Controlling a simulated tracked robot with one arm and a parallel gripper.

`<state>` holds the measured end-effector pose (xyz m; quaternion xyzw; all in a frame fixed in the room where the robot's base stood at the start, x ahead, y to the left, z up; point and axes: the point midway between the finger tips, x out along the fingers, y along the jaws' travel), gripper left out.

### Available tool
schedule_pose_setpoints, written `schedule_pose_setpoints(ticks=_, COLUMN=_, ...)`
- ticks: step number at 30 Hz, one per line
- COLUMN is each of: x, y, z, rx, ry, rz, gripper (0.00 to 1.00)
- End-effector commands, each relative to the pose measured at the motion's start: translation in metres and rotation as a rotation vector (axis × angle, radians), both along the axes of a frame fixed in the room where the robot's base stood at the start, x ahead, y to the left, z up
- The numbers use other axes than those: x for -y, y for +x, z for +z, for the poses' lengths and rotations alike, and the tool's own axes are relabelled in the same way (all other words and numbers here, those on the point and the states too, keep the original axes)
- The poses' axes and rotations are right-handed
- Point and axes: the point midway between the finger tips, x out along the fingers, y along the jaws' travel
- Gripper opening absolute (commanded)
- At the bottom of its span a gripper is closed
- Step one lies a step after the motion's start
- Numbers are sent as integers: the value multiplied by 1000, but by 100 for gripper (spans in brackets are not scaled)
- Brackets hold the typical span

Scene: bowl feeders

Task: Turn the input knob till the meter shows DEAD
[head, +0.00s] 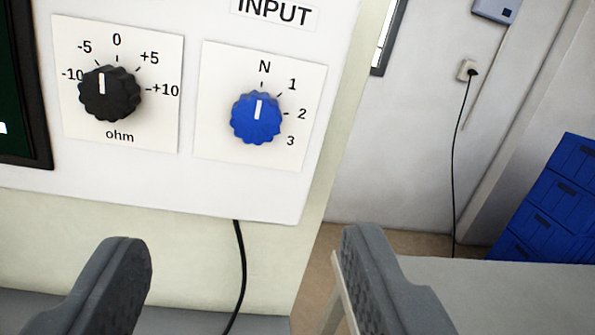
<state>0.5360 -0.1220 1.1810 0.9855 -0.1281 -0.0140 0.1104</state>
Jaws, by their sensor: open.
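The input knob (256,122) is blue and scalloped, on a white plate (213,137) under the INPUT label (274,12). Its scale reads N, 1, 2 and 3, and its white pointer line points up at N. My gripper (245,250) is open, with one grey finger at lower left and one at lower right. It is empty, and the knob shows above and between the fingertips, apart from both. The meter's reading is not in view; only part of a dark framed screen (22,75) shows at the left edge.
A black cable (241,270) hangs below the panel. A grey table (500,290) and blue boxes (555,205) stand at the right.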

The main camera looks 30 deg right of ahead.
Motion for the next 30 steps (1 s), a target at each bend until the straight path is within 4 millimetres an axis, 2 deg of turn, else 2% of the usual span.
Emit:
schedule_pose_setpoints(ticks=5, x=2, y=6, z=1, rx=-1, ry=-2, rz=-2, gripper=55)
schedule_pose_setpoints(ticks=26, x=14, y=54, z=1, rx=-6, ry=0, rz=0, gripper=55)
schedule_pose_setpoints(ticks=30, x=19, y=72, z=-2, rx=-1, ry=0, rz=-1, gripper=55)
